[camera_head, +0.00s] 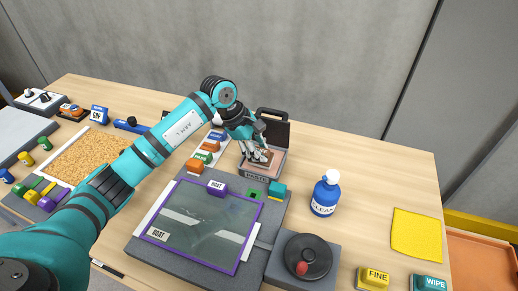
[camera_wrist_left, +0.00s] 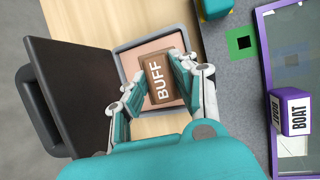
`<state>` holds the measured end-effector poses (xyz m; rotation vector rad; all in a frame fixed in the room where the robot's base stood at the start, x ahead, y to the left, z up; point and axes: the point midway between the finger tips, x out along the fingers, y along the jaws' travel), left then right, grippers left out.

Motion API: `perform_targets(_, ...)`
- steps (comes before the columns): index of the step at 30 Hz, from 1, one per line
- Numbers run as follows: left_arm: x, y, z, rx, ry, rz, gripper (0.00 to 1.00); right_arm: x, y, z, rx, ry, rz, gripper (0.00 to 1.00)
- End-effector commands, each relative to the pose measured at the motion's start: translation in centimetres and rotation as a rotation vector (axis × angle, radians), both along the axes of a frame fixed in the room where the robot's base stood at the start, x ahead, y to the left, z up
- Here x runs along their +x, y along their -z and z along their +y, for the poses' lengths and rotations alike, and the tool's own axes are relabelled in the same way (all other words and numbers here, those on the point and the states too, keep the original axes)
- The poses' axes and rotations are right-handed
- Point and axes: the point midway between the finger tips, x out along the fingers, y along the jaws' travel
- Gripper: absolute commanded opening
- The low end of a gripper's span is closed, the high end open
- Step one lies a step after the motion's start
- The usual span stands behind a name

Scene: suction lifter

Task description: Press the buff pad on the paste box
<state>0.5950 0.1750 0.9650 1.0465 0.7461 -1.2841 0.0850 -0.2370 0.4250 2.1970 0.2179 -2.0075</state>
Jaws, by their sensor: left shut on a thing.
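My left gripper (camera_head: 259,155) is over the open paste box (camera_head: 259,177) in the head view. It also shows in the left wrist view (camera_wrist_left: 162,80), with its fingers shut on the sides of the brown buff pad (camera_wrist_left: 157,78), marked BUFF. The paste box (camera_wrist_left: 181,33) has a grey rim and a pinkish paste surface inside. Its dark lid (camera_wrist_left: 62,95) stands open. The pad is within the box's outline; I cannot tell whether it touches the paste. My right gripper is not in view.
A purple-framed glass panel (camera_head: 205,228) with BOAT blocks lies on a grey base in front of the box. A blue CLEAN bottle (camera_head: 325,196), a round black suction lifter (camera_head: 306,256), FINE (camera_head: 374,278) and WIPE (camera_head: 430,283) blocks and a yellow cloth (camera_head: 417,235) are to the right.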

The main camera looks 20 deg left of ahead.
Motion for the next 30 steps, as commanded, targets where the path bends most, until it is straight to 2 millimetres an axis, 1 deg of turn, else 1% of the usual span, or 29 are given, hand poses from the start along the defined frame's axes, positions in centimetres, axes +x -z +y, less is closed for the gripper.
perform_targets(30, 0.0, 0.93, -0.01, 0.0, 0.0, 0.0, 0.01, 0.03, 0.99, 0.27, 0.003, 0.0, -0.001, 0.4)
